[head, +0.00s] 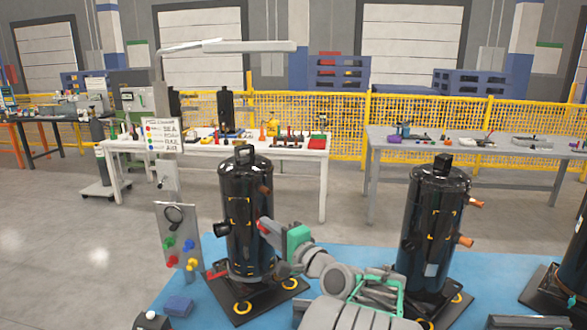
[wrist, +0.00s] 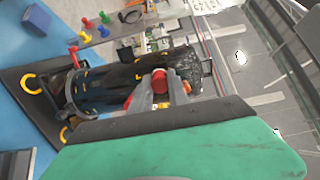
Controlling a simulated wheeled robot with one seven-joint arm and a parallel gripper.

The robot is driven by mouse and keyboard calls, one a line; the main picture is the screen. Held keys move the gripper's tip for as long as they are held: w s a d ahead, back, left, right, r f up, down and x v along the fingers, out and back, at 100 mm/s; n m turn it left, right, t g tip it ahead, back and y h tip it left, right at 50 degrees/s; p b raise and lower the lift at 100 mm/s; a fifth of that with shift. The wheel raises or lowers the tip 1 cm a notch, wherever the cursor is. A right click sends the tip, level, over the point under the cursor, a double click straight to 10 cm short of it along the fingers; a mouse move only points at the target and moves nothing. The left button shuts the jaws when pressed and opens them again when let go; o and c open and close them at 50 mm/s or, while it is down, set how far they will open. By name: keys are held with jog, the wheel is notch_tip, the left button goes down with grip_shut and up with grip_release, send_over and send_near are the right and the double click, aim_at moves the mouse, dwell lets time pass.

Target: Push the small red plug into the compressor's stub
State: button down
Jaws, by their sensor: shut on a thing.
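The black compressor (head: 246,200) stands upright on a dark base plate on the blue pallet. A copper-coloured stub (head: 265,189) sticks out of its upper right side, and an orange-brown stub (wrist: 187,88) shows beside the fingers in the wrist view. My gripper (head: 263,226) is at the compressor's right side, below the upper stub. In the wrist view its grey fingers (wrist: 160,98) are shut on the small red plug (wrist: 160,80), in front of the compressor body (wrist: 105,88). The fingers hide whether the plug touches a stub.
A grey panel (head: 172,230) with coloured plugs stands left of the compressor. A second black compressor (head: 434,225) stands to the right, close to my arm. A blue box (head: 178,306) lies on the blue pallet (head: 208,248). Workbenches and a yellow fence (head: 350,130) are behind.

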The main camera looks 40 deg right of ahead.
jog(key=s+d+r+h+p, duration=0.1)
jog(key=s+d+r+p, duration=0.1)
jog(key=d+r, duration=0.2)
jog(key=shift+s+d+r+m, duration=0.25)
jog(key=shift+s+d+m, duration=0.15)
jog(key=shift+d, duration=0.55)
jog(key=shift+w+d+p, duration=0.15)
jog(key=shift+w+p, duration=0.25)
jog(key=shift+w, duration=1.05)
jog(key=shift+w+d+p, duration=0.15)
jog(key=shift+w+p, duration=0.25)
jog(key=shift+w, duration=1)
jog(key=shift+w+d+p, duration=0.15)
jog(key=shift+w+p, duration=0.15)
jog(key=shift+w, duration=1.05)
jog(key=c, duration=1.2)
grip_release()
